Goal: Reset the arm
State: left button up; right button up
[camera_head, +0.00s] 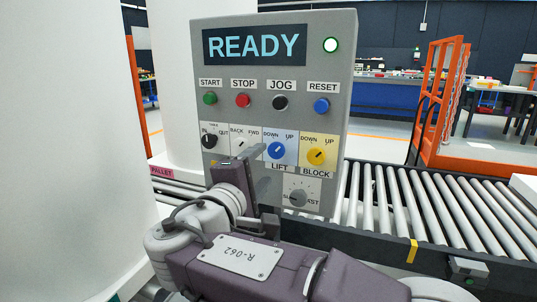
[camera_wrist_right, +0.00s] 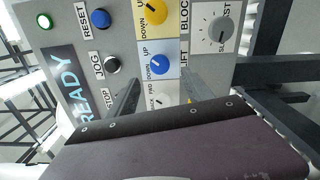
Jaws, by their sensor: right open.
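A grey control panel (camera_head: 222,70) stands ahead, its screen (camera_head: 254,46) reading READY and a lit white-green lamp (camera_head: 331,45) beside it. A blue RESET button (camera_head: 321,105) is at the right of the button row; it also shows in the right wrist view (camera_wrist_right: 100,18). The blue LIFT knob (camera_head: 276,150) and yellow BLOCK knob (camera_head: 316,156) sit below. My right gripper (camera_head: 252,172) is open and empty in front of the lower panel, near the BACK/FWD knob (camera_head: 241,146). In the right wrist view its fingers (camera_wrist_right: 158,98) flank the LIFT area. I cannot tell contact. My left gripper is out of view.
The row also has a green START (camera_head: 210,98), red STOP (camera_head: 242,101) and black JOG button (camera_head: 280,103). A grey speed knob (camera_head: 298,197) is lower right. A roller conveyor (camera_head: 440,205) runs behind the panel. An orange frame (camera_head: 440,100) stands beyond it. Large white cylinders fill the left.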

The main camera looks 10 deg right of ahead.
jog(key=shift+s+a, duration=0.2)
jog(key=shift+s, duration=0.2)
jog(key=s+d+f+m+g+y, duration=0.15)
jog(key=d+f+g, duration=0.25)
jog(key=f, duration=0.8)
jog(key=s+d+f+g+y, duration=0.15)
jog(key=d+f+g, duration=0.3)
jog(key=f, duration=0.85)
jog(key=s+f+m+g+y+p, duration=0.1)
jog(key=s+f+m+g+y, duration=0.55)
jog(key=s+f+m, duration=0.85)
notch_tip(320, 180, up, 36)
jog(key=w+n+t+p, duration=0.1)
jog(key=n+p, duration=0.2)
jog(key=p, duration=3.5)
jog(key=shift+w+a+r+y, duration=0.25)
jog(key=shift+w+y, duration=0.1)
jog(key=shift+w, duration=0.05)
